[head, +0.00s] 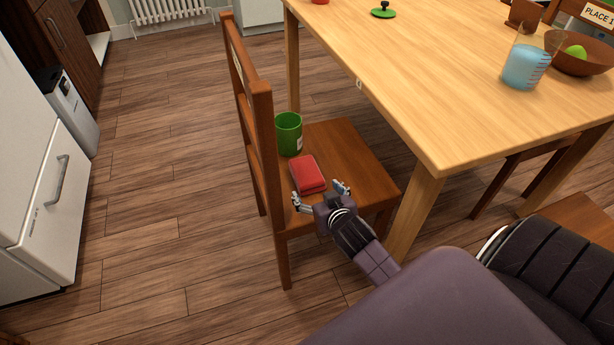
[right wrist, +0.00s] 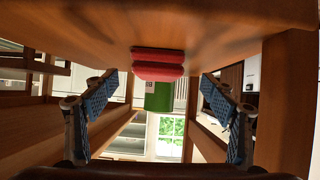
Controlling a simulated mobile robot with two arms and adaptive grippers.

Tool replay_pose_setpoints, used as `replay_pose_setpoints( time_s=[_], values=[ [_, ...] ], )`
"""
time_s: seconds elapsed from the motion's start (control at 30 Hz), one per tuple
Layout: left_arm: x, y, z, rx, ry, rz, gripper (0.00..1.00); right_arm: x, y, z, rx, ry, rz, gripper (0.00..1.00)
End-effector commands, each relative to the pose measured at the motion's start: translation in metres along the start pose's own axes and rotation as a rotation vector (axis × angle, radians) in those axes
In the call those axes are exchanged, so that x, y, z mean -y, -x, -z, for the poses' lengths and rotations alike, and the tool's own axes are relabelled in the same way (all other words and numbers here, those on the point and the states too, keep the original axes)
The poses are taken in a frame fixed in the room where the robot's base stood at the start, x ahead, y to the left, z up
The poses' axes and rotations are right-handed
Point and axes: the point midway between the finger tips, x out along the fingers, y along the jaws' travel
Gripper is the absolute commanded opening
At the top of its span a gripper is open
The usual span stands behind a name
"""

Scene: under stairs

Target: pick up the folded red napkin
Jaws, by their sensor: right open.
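The folded red napkin (head: 309,174) lies on the seat of a brown wooden chair (head: 350,150), near the seat's front left part. It also shows in the right wrist view (right wrist: 158,64), upper middle, between the two fingers but farther off. My right gripper (head: 322,193) is open and empty at the near edge of the seat, just short of the napkin. Its blue-padded fingers stand wide apart in the right wrist view (right wrist: 160,108). My left gripper is not in view.
A green mug (head: 289,134) stands on the seat just behind the napkin. The chair's backrest (head: 262,120) rises to the left. The wooden table (head: 440,80) is close on the right, with a blue-filled jug (head: 523,66) and a brown bowl (head: 580,62). Floor to the left is clear.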

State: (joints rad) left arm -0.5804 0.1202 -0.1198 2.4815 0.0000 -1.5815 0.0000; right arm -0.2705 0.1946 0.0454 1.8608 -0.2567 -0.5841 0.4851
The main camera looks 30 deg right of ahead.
Motion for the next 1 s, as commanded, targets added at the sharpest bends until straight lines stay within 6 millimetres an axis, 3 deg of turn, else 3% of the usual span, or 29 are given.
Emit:
replay_pose_setpoints(
  time_s=[0.2, 0.6, 0.8, 1.0],
  values=[
    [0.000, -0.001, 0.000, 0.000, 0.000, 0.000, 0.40, -0.009, -0.022, 0.020, -0.096, -0.030, 0.010, 0.78],
    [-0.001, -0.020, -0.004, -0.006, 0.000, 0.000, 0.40, -0.006, -0.069, 0.020, -0.106, -0.032, 0.012, 0.78],
    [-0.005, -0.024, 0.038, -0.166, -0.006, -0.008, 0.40, -0.005, -0.090, 0.021, -0.105, -0.031, 0.012, 0.78],
    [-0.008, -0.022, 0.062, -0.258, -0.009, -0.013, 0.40, -0.005, -0.099, 0.022, -0.104, -0.033, 0.012, 0.78]
  ],
)
